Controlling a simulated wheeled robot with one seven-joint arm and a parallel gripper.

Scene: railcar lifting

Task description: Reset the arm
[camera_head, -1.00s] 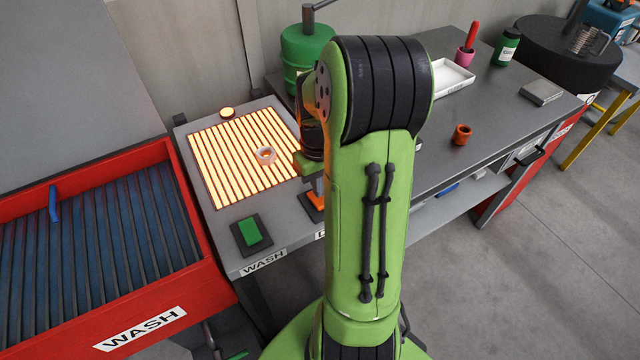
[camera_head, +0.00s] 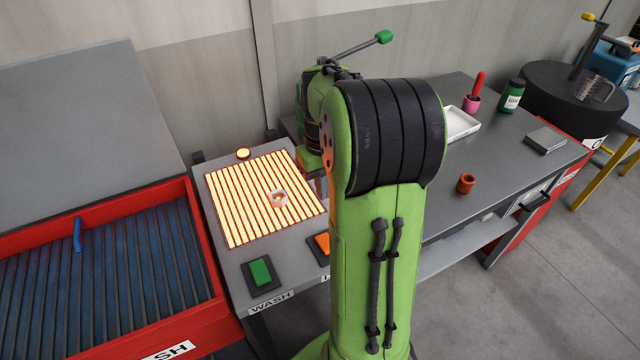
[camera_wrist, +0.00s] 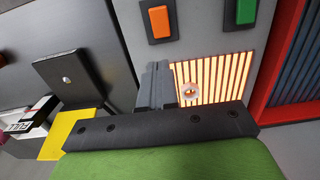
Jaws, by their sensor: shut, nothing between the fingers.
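My gripper (camera_wrist: 156,86) shows in the wrist view with its dark fingers together and nothing between them. It points over the grey bench, beside the glowing slatted panel (camera_wrist: 222,80). A small pale ring-shaped part (camera_head: 279,198) lies on the lit panel (camera_head: 238,222). It also shows just right of the fingers in the wrist view (camera_wrist: 190,91), apart from them as far as I can tell.
A green button (camera_head: 260,271) and an orange button (camera_head: 321,243) sit at the bench's front. A red WASH basin (camera_head: 206,262) stands left. A green-tipped lever (camera_head: 383,37) rises behind my arm.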

